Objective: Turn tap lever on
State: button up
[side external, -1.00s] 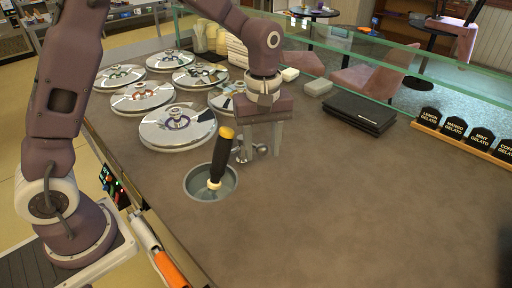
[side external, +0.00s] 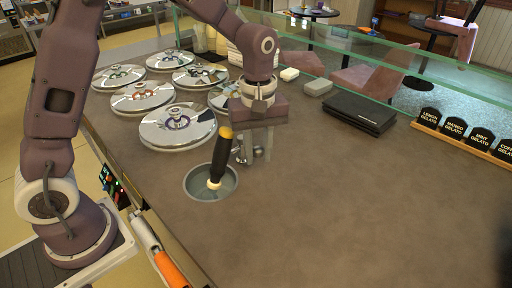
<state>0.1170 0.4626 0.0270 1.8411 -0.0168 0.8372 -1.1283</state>
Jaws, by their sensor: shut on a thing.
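A small metal tap (side external: 243,154) stands at the right rim of a round sunken well (side external: 192,183) in the counter. A scoop with a black handle and yellow end (side external: 221,158) stands tilted in the well, in front of part of the tap. My gripper (side external: 256,158) points down at the tap, just right of the scoop handle. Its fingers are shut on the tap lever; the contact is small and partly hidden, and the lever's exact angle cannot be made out.
Several shiny round lids (side external: 178,127) cover wells behind and left of my gripper. A flavour-sign rack (side external: 468,135) stands at right. The counter's front right is clear.

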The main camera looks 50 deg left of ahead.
jog(key=shift+s+a, duration=0.25)
jog(key=shift+s, duration=0.3)
jog(key=shift+s+a, duration=0.2)
jog(key=shift+s, duration=0.35)
jog(key=shift+s+a, duration=0.35)
jog(key=shift+s, duration=0.15)
jog(key=shift+s+a, duration=0.8)
jog(key=shift+a, duration=0.1)
jog(key=o, duration=0.8)
jog(key=shift+c, duration=0.2)
notch_tip(320, 180, up, 7)
